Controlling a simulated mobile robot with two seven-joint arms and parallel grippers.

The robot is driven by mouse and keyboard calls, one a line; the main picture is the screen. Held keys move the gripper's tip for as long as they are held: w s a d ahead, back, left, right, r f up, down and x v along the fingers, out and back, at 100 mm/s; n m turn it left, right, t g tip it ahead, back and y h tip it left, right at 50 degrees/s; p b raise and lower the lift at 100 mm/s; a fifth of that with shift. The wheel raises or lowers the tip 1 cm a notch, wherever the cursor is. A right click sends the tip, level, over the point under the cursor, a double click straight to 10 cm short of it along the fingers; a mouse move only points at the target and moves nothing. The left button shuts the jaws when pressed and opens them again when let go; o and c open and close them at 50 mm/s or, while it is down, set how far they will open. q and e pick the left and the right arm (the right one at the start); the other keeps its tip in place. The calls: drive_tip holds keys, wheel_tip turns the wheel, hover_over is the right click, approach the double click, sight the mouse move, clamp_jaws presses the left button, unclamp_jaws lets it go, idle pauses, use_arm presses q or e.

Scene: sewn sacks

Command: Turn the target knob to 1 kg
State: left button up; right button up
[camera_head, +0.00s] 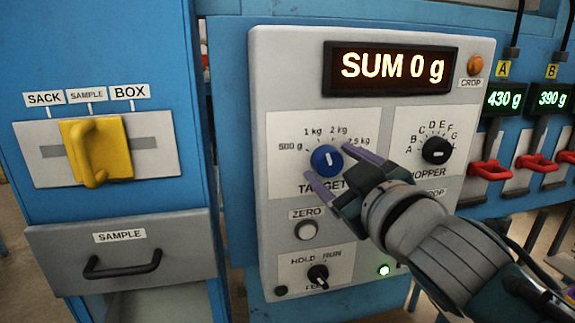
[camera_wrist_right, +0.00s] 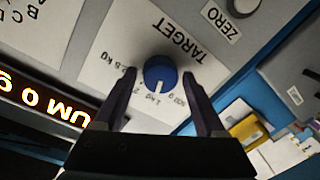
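In the wrist view gaps show between the knob and both fingers (camera_wrist_right: 159,77). My left gripper is not in view.
The display (camera_head: 391,68) reads SUM 0 g. The hopper knob (camera_head: 436,150) is right of the target knob; the zero button (camera_head: 306,230) and hold/run knob (camera_head: 318,274) are below. A yellow handle (camera_head: 97,150) is on the left cabinet. Red levers (camera_head: 490,170) are at right.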

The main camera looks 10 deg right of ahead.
drive_tip(key=shift+o, duration=0.6)
drive_tip(key=s+b, duration=0.1)
drive_tip(key=s, duration=0.9)
drive_tip(key=shift+d+r+b, duration=0.25)
drive_tip(key=shift+d+b, duration=0.15)
drive_tip(key=shift+d, duration=0.05)
